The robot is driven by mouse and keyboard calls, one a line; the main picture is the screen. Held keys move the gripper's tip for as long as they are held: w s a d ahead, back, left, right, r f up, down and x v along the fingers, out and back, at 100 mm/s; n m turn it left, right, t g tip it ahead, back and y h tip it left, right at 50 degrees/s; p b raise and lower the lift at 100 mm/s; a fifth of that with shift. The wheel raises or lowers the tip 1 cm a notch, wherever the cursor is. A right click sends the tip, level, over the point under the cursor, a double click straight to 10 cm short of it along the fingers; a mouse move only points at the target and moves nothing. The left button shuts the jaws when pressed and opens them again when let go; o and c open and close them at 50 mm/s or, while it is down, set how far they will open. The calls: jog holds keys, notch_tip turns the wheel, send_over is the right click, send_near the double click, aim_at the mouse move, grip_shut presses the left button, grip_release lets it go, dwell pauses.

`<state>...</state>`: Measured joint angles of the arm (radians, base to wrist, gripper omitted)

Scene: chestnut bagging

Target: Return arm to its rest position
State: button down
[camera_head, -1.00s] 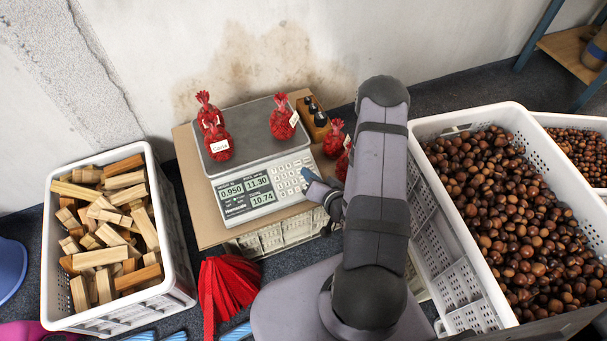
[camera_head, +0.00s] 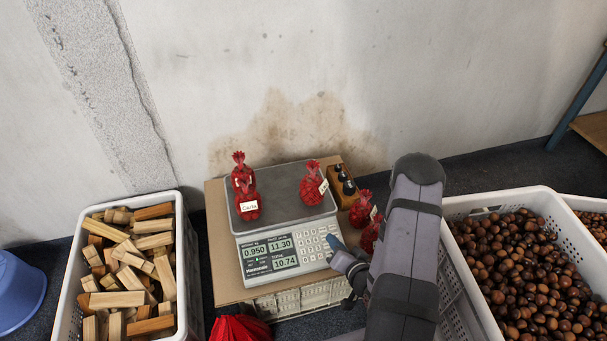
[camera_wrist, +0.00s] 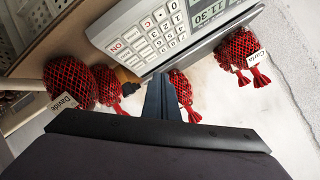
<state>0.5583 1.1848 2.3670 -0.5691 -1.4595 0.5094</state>
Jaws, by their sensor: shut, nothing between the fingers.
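The digital scale (camera_head: 285,252) shows 0.950, 11.30 and 10.74. Two red net bags stand on its plate: one labelled Carla (camera_head: 246,187) at the left and another (camera_head: 312,184) at the right.
Two more red bags (camera_head: 361,210) stand right of the scale, near my gripper. A wooden block with dark bottles (camera_head: 342,186) is behind them. A crate of firewood (camera_head: 70,290) stands left, a crate of chestnuts (camera_head: 455,208) right. Red netting (camera_head: 240,329) hangs in front.

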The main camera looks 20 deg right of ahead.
jog(key=shift+w, duration=0.1)
jog(key=s+a+r+n+g+h+p, duration=0.1)
jog(key=s+a+r+n+g, duration=0.4)
jog(key=s+r, duration=0.4)
jog(key=s+a+r+n+g, duration=0.3)
jog(key=s+a+r+g, duration=0.1)
jog(key=s+r+g, duration=0.45)
notch_tip(320, 180, up, 30)
jog(key=p, duration=3)
jog(key=shift+r+t, duration=0.2)
jog(key=shift+t, duration=0.15)
jog(key=shift+d, duration=0.1)
